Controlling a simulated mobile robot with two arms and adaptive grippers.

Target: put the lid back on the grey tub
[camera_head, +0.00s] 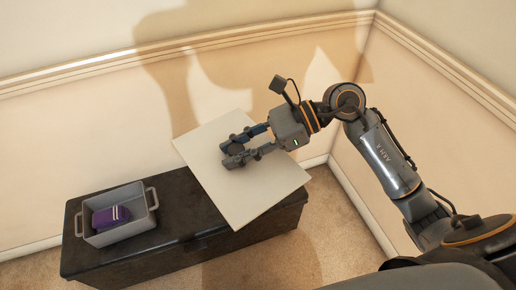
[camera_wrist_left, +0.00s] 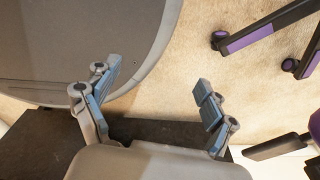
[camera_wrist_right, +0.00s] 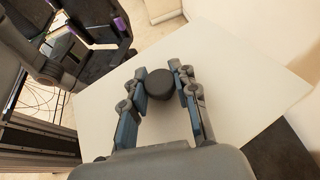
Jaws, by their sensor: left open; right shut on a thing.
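The grey tub (camera_head: 140,227) stands open on the left part of a dark chest, with a purple block (camera_head: 110,217) inside. The lid is a flat pale square panel (camera_head: 255,190) with a round dark knob (camera_wrist_right: 160,88). My right gripper (camera_head: 229,151) is shut on the knob, one finger on each side, as the right wrist view (camera_wrist_right: 160,76) shows. The panel overlaps the right part of the chest, right of the tub. I cannot tell whether it touches the chest. My left gripper (camera_wrist_left: 155,88) is open and empty, and is out of the head view.
The dark chest (camera_head: 165,255) stands by the wall, with bare top between tub and panel. A wall corner (camera_head: 345,130) is close behind the right arm. Carpet (camera_head: 335,225) lies right of the chest. Purple-and-black chair legs (camera_wrist_left: 265,35) show in the left wrist view.

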